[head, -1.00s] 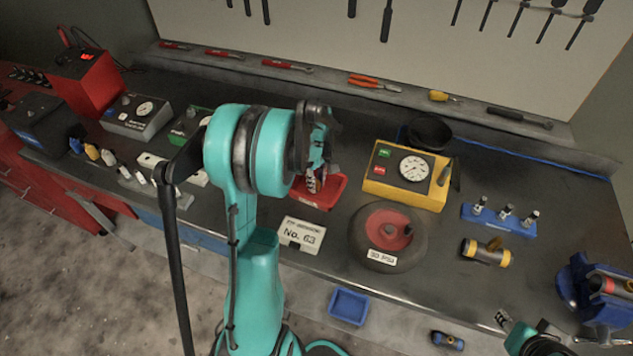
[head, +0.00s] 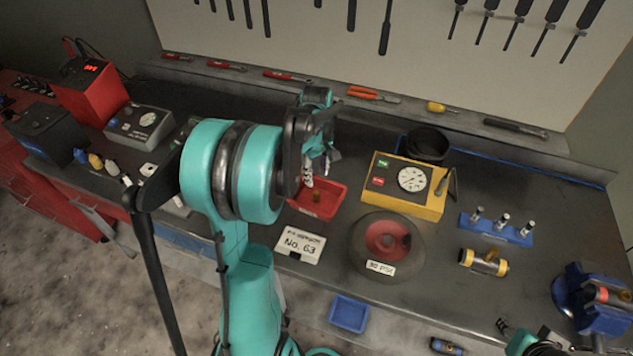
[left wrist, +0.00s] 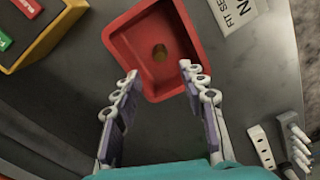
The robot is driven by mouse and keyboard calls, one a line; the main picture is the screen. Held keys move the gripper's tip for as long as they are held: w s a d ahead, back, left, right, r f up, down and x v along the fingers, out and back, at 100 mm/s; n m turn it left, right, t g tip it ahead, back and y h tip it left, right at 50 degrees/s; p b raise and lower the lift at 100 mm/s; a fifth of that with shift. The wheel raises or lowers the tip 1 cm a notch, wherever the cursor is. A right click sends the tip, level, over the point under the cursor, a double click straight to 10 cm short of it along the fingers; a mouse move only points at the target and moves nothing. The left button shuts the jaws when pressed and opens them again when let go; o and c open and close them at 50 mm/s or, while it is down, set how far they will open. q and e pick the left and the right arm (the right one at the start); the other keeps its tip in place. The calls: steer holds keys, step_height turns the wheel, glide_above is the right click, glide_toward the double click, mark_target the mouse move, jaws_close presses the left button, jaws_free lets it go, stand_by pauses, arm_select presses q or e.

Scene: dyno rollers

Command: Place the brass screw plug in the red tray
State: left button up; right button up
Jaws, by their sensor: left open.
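My left gripper (head: 320,168) is open and empty, above the tray's back left part. Its spread fingers (left wrist: 160,76) show at the tray's near edge in the left wrist view. My right gripper (head: 502,328) shows partly at the bottom right; its jaws are unclear.
A yellow gauge box (head: 405,186) stands right of the tray. A white No. 63 card (head: 300,244) and a round disc with a red centre (head: 360,262) lie in front. A blue tray (head: 349,313) is near the bottom. A blue vise (head: 590,318) is far right.

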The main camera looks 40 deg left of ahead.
arm_select(q)
steer(key=s+d+r+m+t, duration=0.2)
steer(key=s+d+r+m, duration=0.15)
steer(key=d, duration=0.35)
steer(key=s+d+r+m+t, duration=0.2)
steer(key=d+r+m, duration=0.3)
steer(key=d, duration=0.2)
steer(key=s+d+f+m+t, duration=0.1)
steer(key=s+d+m+t, duration=0.2)
steer(key=s+d+m, duration=0.4)
steer(key=shift+s+d+f+m, duration=0.2)
steer(key=shift+d+m, duration=0.45)
steer(key=shift+d, duration=0.1)
arm_select(e)
steer(key=shift+r, duration=0.3)
arm_select(q)
step_height(320, 180, down, 8)
steer(key=b, duration=0.7)
arm_select(e)
step_height(320, 180, down, 8)
arm_select(q)
steer(key=shift+r, duration=0.3)
steer(key=shift+c, duration=1)
arm_select(e)
steer(key=shift+r, duration=0.3)
steer(key=shift+c, duration=0.7)
arm_select(q)
steer(key=shift+a, duration=0.1)
arm_select(e)
steer(key=shift+a, duration=0.1)
